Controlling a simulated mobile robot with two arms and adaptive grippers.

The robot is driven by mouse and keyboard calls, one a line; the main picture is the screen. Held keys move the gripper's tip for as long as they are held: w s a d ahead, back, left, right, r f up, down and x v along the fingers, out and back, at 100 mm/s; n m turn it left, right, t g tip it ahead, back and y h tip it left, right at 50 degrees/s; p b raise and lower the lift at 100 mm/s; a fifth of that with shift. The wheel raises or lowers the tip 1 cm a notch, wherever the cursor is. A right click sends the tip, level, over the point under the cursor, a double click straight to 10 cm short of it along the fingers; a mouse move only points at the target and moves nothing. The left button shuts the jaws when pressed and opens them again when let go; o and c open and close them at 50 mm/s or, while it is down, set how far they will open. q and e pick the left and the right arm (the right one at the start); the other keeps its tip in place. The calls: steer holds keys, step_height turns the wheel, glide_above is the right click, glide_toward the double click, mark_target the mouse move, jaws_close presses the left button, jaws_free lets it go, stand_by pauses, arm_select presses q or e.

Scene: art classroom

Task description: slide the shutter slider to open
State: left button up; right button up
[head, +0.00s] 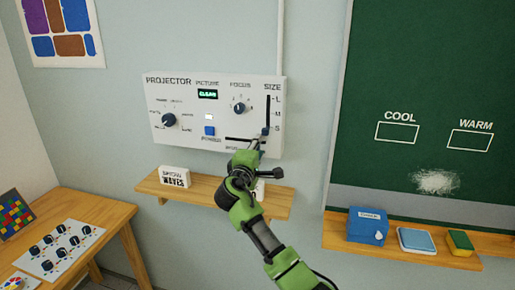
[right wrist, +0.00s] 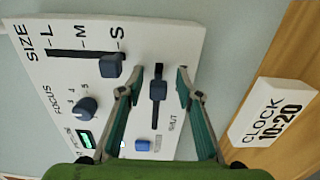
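The white projector panel (head: 180,115) is on the wall. A partly covered label reading SHUT is beside the slot. In the head view the slot (head: 238,139) runs level along the panel's lower edge, and my gripper hides its right part. My right gripper (right wrist: 152,80) is open, with one finger on each side of the knob and visible gaps between; it also shows in the head view (head: 257,148). My left gripper is not in view.
The size slider knob (right wrist: 112,65) is close to my right gripper's left finger. Below the panel, a wooden shelf (head: 205,190) holds a WAVES sign (head: 174,177) and a clock block (right wrist: 272,110). A chalkboard (head: 430,90) is at the right.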

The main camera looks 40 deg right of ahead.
steer(key=shift+a, duration=0.15)
steer(key=shift+s+a, duration=0.15)
steer(key=shift+a, duration=0.1)
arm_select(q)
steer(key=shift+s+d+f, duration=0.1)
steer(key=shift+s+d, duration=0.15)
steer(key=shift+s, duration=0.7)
arm_select(e)
steer(key=v, duration=1.1)
steer(key=shift+s, duration=0.2)
